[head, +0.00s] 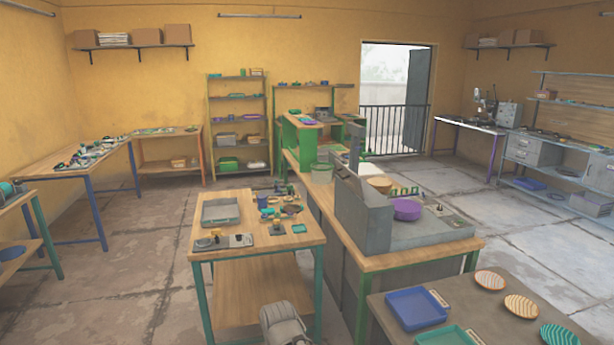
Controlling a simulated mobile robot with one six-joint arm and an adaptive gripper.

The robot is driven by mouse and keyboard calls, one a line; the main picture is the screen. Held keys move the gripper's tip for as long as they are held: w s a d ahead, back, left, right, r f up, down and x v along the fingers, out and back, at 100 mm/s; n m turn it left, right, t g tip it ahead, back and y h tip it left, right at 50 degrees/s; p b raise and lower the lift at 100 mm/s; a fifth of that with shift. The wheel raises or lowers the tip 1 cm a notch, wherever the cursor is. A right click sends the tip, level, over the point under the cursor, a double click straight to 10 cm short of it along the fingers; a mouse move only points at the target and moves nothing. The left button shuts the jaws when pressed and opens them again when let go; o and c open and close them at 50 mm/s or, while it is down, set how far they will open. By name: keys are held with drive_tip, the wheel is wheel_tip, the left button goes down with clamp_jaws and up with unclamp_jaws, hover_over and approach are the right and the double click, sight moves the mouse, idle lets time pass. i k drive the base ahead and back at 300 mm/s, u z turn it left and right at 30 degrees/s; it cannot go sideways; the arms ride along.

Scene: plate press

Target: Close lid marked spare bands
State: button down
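I cannot make out a lid marked spare bands; no label is readable at this distance. A grey shallow tray or box (220,212) sits on the small wooden table (262,240), left of centre, and I cannot tell whether it has a lid. A rounded grey part at the bottom edge, right of the table's lower shelf, looks like my own arm. My gripper's fingers do not show.
A grey machine (364,215) and a purple bowl (407,209) stand on the green-framed bench. A blue tray (416,308) and striped plates (522,306) lie on the dark table at front right. Open floor (130,275) lies left of the small table.

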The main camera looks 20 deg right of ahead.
sight(350, 178)
drive_tip(key=z, duration=0.1)
drive_tip(key=i, duration=1)
drive_tip(key=z, duration=0.75)
